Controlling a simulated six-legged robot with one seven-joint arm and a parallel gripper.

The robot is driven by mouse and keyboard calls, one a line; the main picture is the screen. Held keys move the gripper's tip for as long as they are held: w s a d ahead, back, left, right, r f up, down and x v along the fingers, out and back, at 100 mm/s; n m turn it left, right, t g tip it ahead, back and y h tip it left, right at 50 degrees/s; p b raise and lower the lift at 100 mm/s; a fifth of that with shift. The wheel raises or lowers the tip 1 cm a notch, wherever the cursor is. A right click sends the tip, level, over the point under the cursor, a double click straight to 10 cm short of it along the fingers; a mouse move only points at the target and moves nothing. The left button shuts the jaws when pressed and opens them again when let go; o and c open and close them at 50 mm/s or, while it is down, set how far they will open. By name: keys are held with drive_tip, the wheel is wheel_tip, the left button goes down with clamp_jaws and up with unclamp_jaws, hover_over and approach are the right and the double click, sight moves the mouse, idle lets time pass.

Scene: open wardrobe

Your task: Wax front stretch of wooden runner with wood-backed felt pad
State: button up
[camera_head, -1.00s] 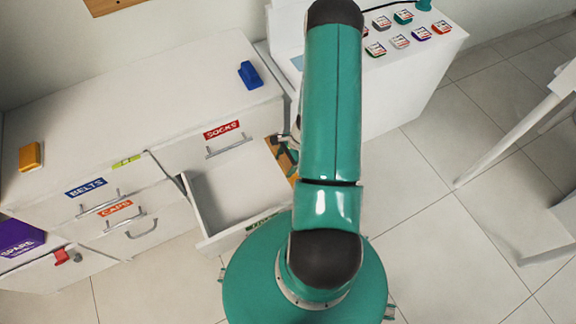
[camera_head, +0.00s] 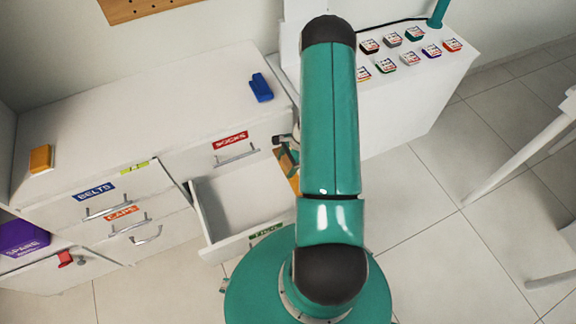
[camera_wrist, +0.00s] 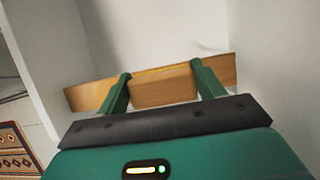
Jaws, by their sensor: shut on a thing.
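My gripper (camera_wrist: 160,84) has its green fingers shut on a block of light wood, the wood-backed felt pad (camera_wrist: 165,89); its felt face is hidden. A long wooden strip (camera_wrist: 222,72) shows on both sides of the fingers, against white panels. It looks like the wooden runner, but I cannot tell whether the pad touches it. In the head view, my arm hides most of the gripper. Part of a green finger (camera_head: 287,156) shows beside the right side of the open drawer (camera_head: 205,215), with a little wood colour (camera_head: 294,184) by it.
The white cabinet (camera_head: 120,105) carries a blue object (camera_head: 261,88) and a yellow block (camera_head: 40,158). A purple box (camera_head: 22,238) stands at left. A white stand (camera_head: 405,105) with several small coloured items is behind my arm.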

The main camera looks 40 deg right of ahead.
drive_tip(key=shift+s+a, duration=0.6)
drive_tip(key=shift+s, duration=1.45)
drive_tip(key=shift+s+a, duration=0.6)
drive_tip(key=shift+s, duration=1.45)
drive_tip(key=shift+s+a, duration=0.6)
drive_tip(key=shift+s, duration=1.45)
drive_tip(key=shift+w+d, duration=0.6)
drive_tip(key=shift+w, duration=1.45)
drive_tip(key=shift+w+d, duration=0.6)
drive_tip(key=shift+w, duration=1.4)
drive_tip(key=shift+w+d, duration=0.6)
drive_tip(key=shift+w, duration=1.45)
drive_tip(key=shift+s+a+f, duration=0.1)
drive_tip(key=shift+s+a, duration=0.15)
drive_tip(key=shift+s, duration=0.5)
drive_tip(key=shift+s+a, duration=0.2)
drive_tip(key=shift+s, duration=0.55)
drive_tip(key=shift+r, duration=3.55)
drive_tip(key=shift+w, duration=0.1)
